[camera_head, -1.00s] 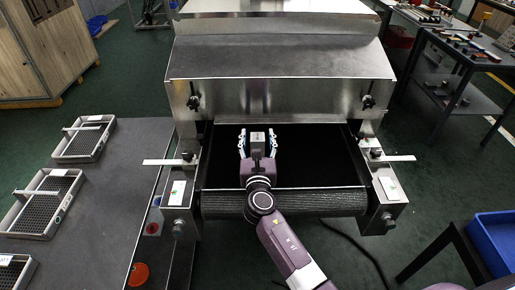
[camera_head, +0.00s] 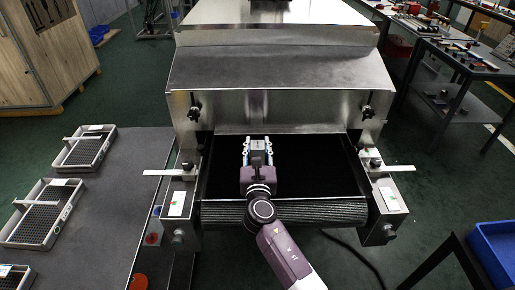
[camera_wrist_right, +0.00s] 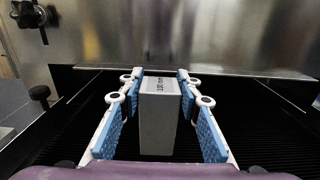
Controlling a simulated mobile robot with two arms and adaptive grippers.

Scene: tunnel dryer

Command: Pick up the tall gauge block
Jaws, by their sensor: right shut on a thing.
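The tall gauge block (camera_head: 259,146) is a grey upright block on the black conveyor belt (camera_head: 305,170), in front of the dryer's opening. In the right wrist view the block (camera_wrist_right: 160,122) has a dark-printed label on its top. My right gripper (camera_head: 258,143) reaches in from the front with one finger on each side of the block and is shut on it. The blue finger pads flank it in the right wrist view (camera_wrist_right: 162,95). The block's foot looks to be at belt level; whether it touches the belt I cannot tell. My left gripper is not in view.
The metal dryer housing (camera_head: 280,105) stands just beyond the gripper. Side rails with knobs border the belt. Mesh trays (camera_head: 45,212) lie on a grey table (camera_head: 115,215) at left. A blue bin (camera_head: 495,250) is at lower right.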

